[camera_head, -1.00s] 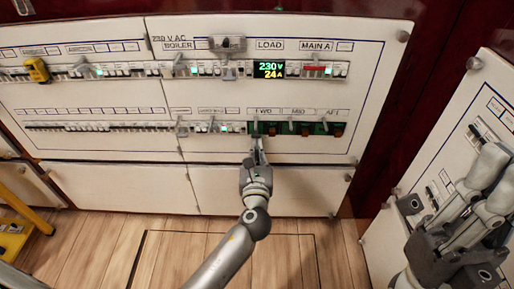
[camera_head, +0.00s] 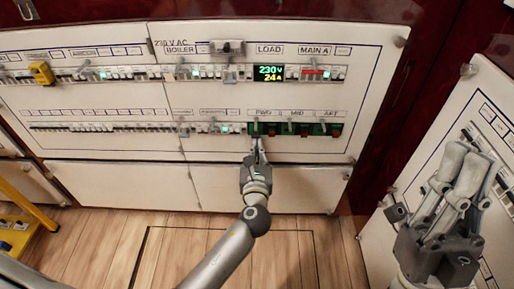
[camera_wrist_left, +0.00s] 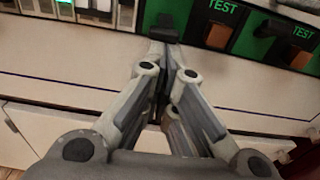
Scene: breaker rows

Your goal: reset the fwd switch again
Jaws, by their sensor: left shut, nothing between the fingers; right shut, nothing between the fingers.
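The fwd switch (camera_head: 264,127) is the leftmost part of a green strip in the lower right row of the white panel, under the FWD label. In the left wrist view, a green module with a TEST label and a brown button (camera_wrist_left: 218,36) is right of the fingertips. My left gripper (camera_head: 257,141) is shut and empty, its tips at the lower left edge of the strip. In the left wrist view its tips (camera_wrist_left: 163,38) meet a dark piece that hides part of the green face; I cannot tell whether they touch the switch. My right gripper (camera_head: 467,150) is shut and empty at the right.
Other breaker rows (camera_head: 110,73) and a lit display (camera_head: 269,72) reading 230V 24A are above. A yellow device (camera_head: 41,73) is on the upper row at left. A second white panel (camera_head: 495,150) stands close to my right gripper. A yellow stool-like object (camera_head: 25,215) is at left.

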